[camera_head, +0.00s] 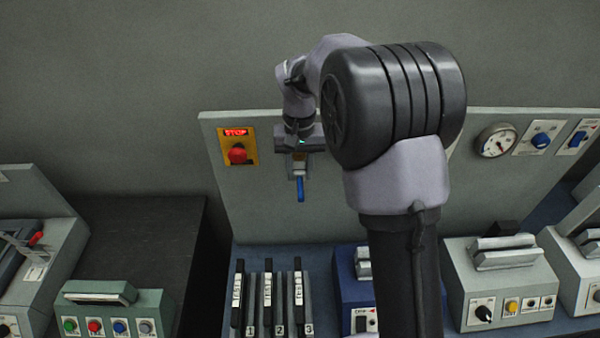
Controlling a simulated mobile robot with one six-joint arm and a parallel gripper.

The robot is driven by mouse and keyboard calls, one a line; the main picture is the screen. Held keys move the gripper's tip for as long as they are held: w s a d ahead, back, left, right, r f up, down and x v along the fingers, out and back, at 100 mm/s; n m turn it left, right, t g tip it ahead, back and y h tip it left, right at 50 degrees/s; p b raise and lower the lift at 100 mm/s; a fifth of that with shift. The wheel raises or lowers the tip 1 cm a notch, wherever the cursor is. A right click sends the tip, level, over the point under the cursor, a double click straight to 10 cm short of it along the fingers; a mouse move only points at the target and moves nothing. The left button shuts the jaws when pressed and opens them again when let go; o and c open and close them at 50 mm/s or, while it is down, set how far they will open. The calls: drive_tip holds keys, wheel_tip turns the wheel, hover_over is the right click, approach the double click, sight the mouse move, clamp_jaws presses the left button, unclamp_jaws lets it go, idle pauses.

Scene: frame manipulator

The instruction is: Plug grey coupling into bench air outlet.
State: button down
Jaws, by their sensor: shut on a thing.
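My gripper (299,168) is in front of the upright grey panel, right of the red stop button, and points downward. It is shut on a small pale grey piece, which I take to be the grey coupling; the fingers cover most of it. A short blue tail (300,190) hangs below the fingers. I cannot make out the bench air outlet; my arm hides a large part of the panel's middle.
The grey panel (330,215) carries a red stop button (237,154), a gauge (496,140) and blue switches (541,140). Below stand numbered black-handled units (268,295), a green button box (108,312) and a grey control box (503,285). The dark bench top at left is clear.

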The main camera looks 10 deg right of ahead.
drive_tip(key=shift+w+d+p, duration=0.25)
drive_tip(key=shift+w+p, duration=0.4)
drive_tip(key=shift+w, duration=0.65)
drive_tip(key=shift+w+d+r+p, duration=0.1)
drive_tip(key=shift+w+p, duration=0.3)
drive_tip(key=shift+p, duration=0.15)
idle(1.2)
drive_tip(key=c, duration=1)
unclamp_jaws()
drive_tip(key=shift+o, duration=0.2)
wheel_tip(320, 180, up, 17)
drive_tip(key=p, duration=0.1)
drive_tip(key=shift+r+p, duration=0.15)
drive_tip(key=shift+p, duration=0.15)
